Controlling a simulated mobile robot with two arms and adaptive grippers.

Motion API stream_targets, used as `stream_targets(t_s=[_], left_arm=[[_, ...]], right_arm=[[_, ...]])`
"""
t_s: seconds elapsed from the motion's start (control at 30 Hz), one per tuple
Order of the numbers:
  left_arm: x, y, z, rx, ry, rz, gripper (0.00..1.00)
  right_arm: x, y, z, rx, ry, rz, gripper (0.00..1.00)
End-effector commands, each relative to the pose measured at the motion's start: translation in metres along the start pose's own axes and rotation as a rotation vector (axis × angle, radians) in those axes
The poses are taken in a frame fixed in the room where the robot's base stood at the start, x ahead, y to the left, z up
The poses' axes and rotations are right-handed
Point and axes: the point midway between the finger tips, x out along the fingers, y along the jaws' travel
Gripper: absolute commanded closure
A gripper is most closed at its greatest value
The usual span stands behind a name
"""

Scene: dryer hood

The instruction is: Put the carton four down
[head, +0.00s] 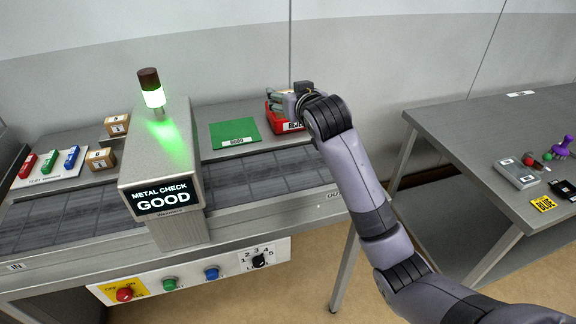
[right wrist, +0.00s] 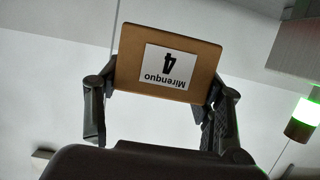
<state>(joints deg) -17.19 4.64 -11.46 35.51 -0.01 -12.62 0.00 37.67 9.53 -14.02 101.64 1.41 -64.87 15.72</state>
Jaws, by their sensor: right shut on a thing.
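Carton four (right wrist: 128,60) is a brown box with a white label reading "Mirenquo 4", upside down in the right wrist view. My right gripper (right wrist: 163,92) is shut on it, with one finger at each side. In the head view my right gripper (head: 290,101) is at the red reject tray (head: 275,121) at the back of the bench. The arm hides much of the tray and most of the carton there. I cannot tell whether the carton touches the tray. My left gripper is not in view.
A green mat (head: 234,132) lies bare left of the red tray. The metal detector (head: 158,150) reads "GOOD" with its lamp (head: 154,97) green. Two other cartons (head: 117,125) (head: 101,159) stand left of it. The belt (head: 265,175) is clear at right.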

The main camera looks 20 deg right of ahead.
Motion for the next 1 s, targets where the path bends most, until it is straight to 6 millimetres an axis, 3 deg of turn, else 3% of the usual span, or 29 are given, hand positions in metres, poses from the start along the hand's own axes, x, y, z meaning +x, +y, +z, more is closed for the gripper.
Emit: stream_targets(t_s=[0.4,1.0], left_arm=[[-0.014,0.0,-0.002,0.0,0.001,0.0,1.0],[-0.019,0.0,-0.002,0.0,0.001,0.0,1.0]], right_arm=[[0.031,0.0,0.106,-0.001,-0.008,0.0,0.69],[0.054,0.0,0.178,-0.001,-0.002,0.0,0.69]])
